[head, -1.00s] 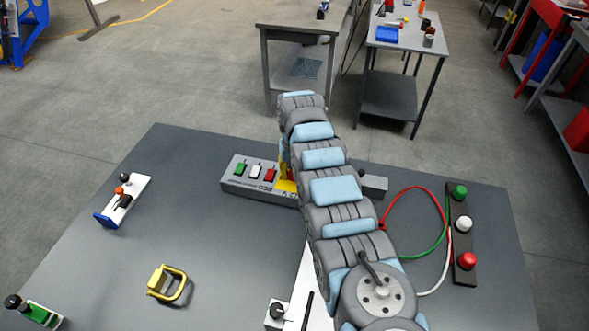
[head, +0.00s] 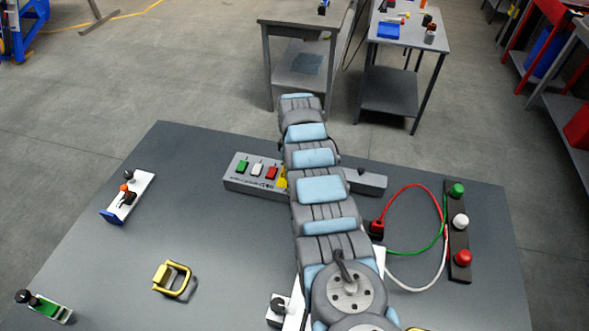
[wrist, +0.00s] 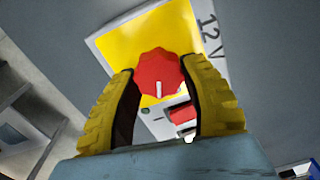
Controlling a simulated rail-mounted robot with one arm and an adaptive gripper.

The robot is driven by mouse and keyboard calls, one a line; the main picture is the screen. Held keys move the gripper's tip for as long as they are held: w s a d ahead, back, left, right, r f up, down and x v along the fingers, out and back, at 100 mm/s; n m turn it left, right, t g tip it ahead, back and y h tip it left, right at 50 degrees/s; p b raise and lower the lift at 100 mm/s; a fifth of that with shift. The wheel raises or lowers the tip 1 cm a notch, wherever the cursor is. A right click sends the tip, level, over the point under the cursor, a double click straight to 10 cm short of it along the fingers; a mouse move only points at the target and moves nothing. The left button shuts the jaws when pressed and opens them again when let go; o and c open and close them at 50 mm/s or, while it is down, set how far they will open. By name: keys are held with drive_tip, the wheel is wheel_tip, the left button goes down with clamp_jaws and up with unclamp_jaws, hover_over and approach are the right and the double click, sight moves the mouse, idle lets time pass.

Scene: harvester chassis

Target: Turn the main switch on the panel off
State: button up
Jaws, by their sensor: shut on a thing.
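The main switch is a round red knob (wrist: 159,77) with a scalloped rim on a yellow plate (wrist: 122,38), seen in the wrist view. Its white mark points down toward the picture's lower edge. My gripper (wrist: 160,82) has its two yellow fingers on either side of the knob and is shut on it. The panel is a long grey box (head: 236,182) in the head view, with green, white and red rocker switches at its left. "12 V" is printed beside the yellow plate. In the head view my arm hides the knob and my gripper.
At the right of the grey table (head: 225,250) red, green and white cables run to a strip (head: 459,238) with coloured knobs. A yellow handle (head: 172,279) and a white lever device (head: 128,197) stand at left. The table between them and the panel is clear.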

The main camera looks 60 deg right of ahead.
drive_tip(key=n, duration=0.4)
drive_tip(key=shift+a+f+n, duration=0.1)
drive_tip(key=shift+f+n, duration=0.05)
drive_tip(key=shift+n, duration=0.15)
idle(0.4)
drive_tip(key=o, duration=1.2)
drive_tip(key=shift+r, duration=0.25)
drive_tip(key=shift+r, duration=0.55)
wheel_tip(320, 180, up, 11)
drive_tip(key=shift+f, duration=0.15)
